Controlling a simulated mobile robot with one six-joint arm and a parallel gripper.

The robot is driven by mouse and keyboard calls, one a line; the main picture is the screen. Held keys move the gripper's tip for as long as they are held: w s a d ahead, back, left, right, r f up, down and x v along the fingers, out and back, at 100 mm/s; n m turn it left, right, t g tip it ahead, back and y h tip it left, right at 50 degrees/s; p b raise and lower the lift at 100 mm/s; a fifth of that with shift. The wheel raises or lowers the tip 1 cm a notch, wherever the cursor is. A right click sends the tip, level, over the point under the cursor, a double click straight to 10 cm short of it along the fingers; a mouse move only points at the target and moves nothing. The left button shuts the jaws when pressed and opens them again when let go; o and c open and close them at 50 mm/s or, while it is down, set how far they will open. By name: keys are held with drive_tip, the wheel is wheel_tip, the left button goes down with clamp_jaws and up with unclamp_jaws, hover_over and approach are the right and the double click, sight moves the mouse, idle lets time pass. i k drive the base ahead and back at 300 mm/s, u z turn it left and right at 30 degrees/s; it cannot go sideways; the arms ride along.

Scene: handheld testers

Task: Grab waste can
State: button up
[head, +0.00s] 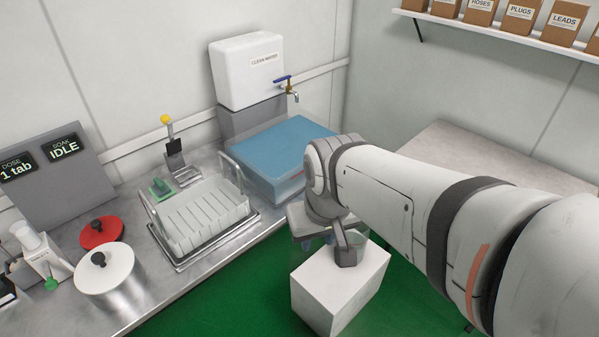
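No label reading "waste" shows, so I cannot tell which object is the waste can. One is a metal can with a white lid and black knob (104,271). Behind it is one with a red lid and black knob (101,232). My gripper (346,255) points down over a white block (338,293), well to the right of both cans. Its fingertips are not clear, and I cannot see whether it holds anything or touches the block.
A white dish rack (207,215) stands mid-counter, with a blue-filled clear basin (283,150) to its right. A white water tank (247,70) with a tap is behind. A dispenser bottle (40,254) stands left of the cans. Green floor (225,306) is open in front.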

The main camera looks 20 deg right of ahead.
sight(358, 237)
drive_tip(key=u, duration=1.65)
drive_tip(key=k, duration=0.85)
drive_tip(key=z, duration=1.85)
drive_tip(key=i, duration=1)
